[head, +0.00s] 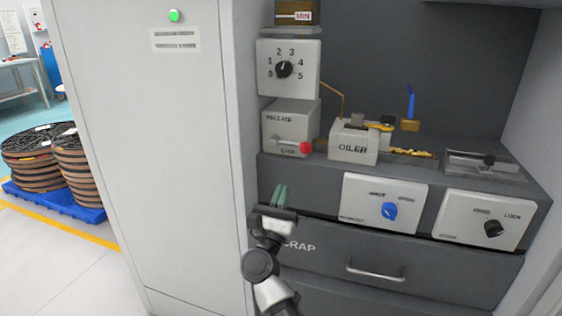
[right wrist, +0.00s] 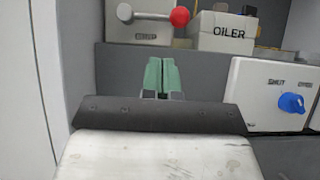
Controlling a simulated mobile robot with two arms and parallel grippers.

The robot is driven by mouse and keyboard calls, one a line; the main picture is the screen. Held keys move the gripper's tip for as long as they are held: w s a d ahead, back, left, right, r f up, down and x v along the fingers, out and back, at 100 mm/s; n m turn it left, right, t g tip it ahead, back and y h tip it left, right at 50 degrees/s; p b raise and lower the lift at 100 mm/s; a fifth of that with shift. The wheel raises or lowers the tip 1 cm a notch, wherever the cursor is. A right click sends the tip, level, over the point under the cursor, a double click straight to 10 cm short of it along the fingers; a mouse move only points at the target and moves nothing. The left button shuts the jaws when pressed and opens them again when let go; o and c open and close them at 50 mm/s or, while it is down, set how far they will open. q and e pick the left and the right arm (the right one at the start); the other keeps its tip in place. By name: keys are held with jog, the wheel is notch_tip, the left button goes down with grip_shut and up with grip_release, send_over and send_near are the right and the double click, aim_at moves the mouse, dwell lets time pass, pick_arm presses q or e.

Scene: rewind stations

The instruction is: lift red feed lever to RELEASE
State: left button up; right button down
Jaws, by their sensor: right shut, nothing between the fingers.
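The red feed lever (head: 305,148) is a silver bar with a red ball end on a white box (head: 291,118) marked RELEASE above and GRIP below. The bar lies about level, with the ball at its right end next to the GRIP label. The lever also shows at the top of the right wrist view (right wrist: 180,16). My right gripper (head: 279,192) is below the lever box, in front of the dark shelf front, apart from the lever. Its green fingers are together and empty, and they also show in the right wrist view (right wrist: 162,72). My left gripper is not in view.
A dial box (head: 289,67) numbered 0 to 5 sits above the lever box. The OILER box (head: 353,142) stands to its right. Panels with a blue knob (head: 390,211) and a black knob (head: 494,228) stick out right of my gripper. The SCRAP drawer (head: 400,265) is below.

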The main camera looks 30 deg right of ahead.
aim_at(293, 157)
jog(key=x, duration=1)
jog(key=shift+w+p, duration=0.1)
jog(key=shift+p, duration=0.2)
jog(key=shift+r+n+t+y+p, duration=0.15)
jog(key=shift+n+t+y+p, duration=0.15)
jog(key=shift+n+p, duration=0.25)
jog(key=shift+d+n, duration=0.1)
jog(key=shift+n, duration=0.15)
